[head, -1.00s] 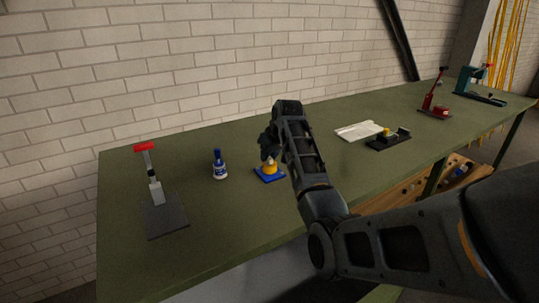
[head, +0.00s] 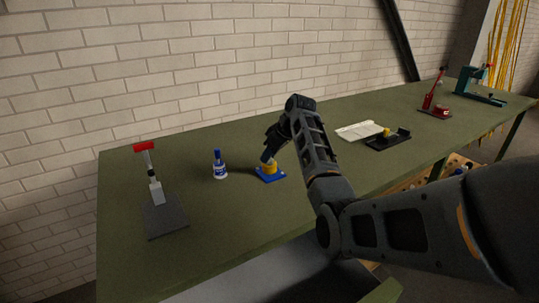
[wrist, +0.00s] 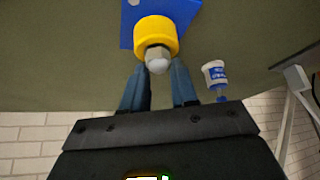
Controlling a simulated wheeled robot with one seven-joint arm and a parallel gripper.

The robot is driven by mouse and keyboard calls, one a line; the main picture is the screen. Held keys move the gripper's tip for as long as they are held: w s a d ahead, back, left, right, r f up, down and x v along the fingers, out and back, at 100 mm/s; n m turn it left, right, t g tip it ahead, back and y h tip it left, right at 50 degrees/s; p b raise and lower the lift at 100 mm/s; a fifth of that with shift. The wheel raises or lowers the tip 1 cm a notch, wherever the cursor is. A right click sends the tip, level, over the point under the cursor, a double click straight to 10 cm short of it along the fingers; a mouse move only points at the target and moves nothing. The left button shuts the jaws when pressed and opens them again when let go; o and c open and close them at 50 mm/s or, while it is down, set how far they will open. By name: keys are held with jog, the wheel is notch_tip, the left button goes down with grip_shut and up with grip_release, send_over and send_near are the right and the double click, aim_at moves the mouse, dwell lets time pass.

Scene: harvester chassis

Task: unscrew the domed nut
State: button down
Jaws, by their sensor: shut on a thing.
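A grey domed nut (wrist: 157,60) sits at the end of a yellow cylinder (wrist: 156,32) fixed on a blue base plate (wrist: 128,30). In the head view the yellow cylinder (head: 269,168) and blue plate (head: 271,176) stand on the green bench, left of centre. My gripper (wrist: 160,70) has its two blue-grey fingers on either side of the nut, shut on it. In the head view my gripper (head: 268,157) reaches down at a tilt over the cylinder. Its fingers largely hide the nut there.
A blue-and-white bottle (head: 219,168) stands close left of the plate. A red-handled tool on a dark plate (head: 166,218) is farther left. An open book (head: 358,131), a black tray (head: 388,142), a red press (head: 434,108) and a teal press (head: 481,95) stand to the right.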

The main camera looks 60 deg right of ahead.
jog(key=shift+d+f+n+y+b, duration=0.1)
jog(key=shift+n+y+b, duration=0.4)
jog(key=shift+n, duration=0.7)
jog(key=shift+n+y+b, duration=0.5)
jog(key=shift+n+y, duration=0.3)
jog(key=shift+n, duration=0.6)
jog(key=shift+n+g+y+b, duration=0.4)
jog(key=shift+n+b, duration=0.25)
jog(key=shift+n, duration=0.15)
jog(key=shift+n+g+y+b, duration=0.3)
jog(key=shift+n+y+b, duration=0.2)
jog(key=shift+n+b, duration=0.7)
jog(key=shift+n+y+b, duration=0.3)
jog(key=shift+n+b, duration=0.1)
jog(key=shift+n, duration=0.2)
jog(key=shift+n+g+y+b, duration=0.4)
jog(key=shift+n+g+b, duration=0.4)
jog(key=shift+n+b, duration=0.75)
